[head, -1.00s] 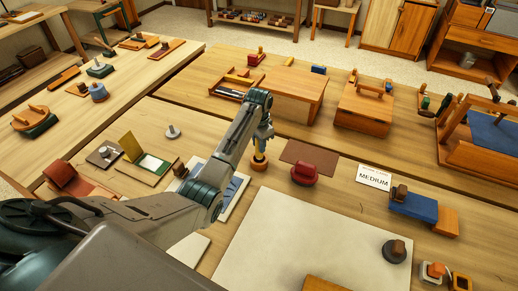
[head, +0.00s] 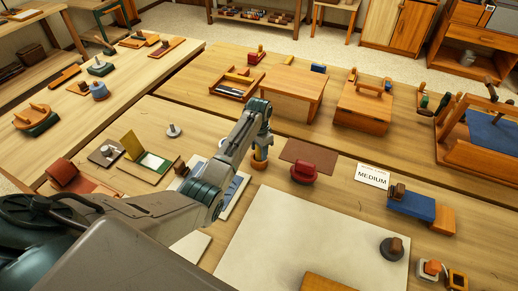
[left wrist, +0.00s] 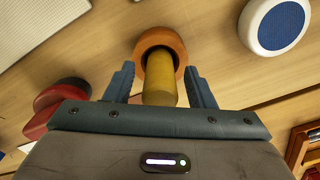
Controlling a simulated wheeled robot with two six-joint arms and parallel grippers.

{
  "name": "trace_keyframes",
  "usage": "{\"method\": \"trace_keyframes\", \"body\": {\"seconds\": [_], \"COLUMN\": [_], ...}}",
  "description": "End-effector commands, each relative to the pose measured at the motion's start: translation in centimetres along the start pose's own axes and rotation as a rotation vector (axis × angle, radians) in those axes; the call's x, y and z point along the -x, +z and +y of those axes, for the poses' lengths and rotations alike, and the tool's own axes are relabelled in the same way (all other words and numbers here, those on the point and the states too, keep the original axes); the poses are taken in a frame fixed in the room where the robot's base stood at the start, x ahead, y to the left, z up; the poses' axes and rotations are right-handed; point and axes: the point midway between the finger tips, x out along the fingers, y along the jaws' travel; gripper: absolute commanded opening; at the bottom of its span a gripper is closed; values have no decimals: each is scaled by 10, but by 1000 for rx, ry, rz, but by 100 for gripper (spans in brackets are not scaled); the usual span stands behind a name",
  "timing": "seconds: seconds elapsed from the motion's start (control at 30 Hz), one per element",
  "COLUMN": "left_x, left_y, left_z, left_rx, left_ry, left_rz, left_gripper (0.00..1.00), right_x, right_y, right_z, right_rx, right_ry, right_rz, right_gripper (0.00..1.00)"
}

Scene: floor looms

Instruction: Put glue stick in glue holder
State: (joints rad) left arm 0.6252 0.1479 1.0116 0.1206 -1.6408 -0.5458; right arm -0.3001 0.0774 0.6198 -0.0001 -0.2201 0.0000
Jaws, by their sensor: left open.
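The yellow glue stick (left wrist: 158,85) stands with its lower end inside the round orange glue holder (left wrist: 160,40) in the left wrist view. In the head view the holder (head: 259,165) sits on the near table, with a little yellow of the glue stick (head: 260,153) showing above it. My left gripper (left wrist: 165,82) is open, its blue-grey fingers on either side of the stick with a gap at each side. In the head view the gripper (head: 262,143) hangs right above the holder and hides most of the stick. My right gripper is not in view.
A red rounded object (head: 304,172) stands right of the holder, beside a brown mat (head: 305,151). A large pale sheet (head: 305,235) lies nearer. A MEDIUM card (head: 373,176) and a blue block (head: 412,205) lie farther right. Bare wood surrounds the holder.

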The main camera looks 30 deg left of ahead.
Motion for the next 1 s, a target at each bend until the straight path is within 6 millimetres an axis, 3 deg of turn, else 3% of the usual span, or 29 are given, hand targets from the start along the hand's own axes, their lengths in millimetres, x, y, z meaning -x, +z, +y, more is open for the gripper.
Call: {"method": "trace_keyframes", "body": {"seconds": [0.17,0.27,0.7,1.0], "left_x": [8,23,110,123], "left_y": [-1,-1,-1,0], "left_z": [-1,-1,-1,0], "left_rx": [0,0,0,0], "left_ry": [-2,-4,-1,1], "left_rz": [3,4,3,-1], "left_gripper": [50,50,50,50], "right_x": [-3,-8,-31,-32], "right_y": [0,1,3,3], "right_z": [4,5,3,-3], "right_rx": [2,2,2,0], "right_ry": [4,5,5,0], "right_rz": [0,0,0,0], "right_gripper": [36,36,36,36]}}
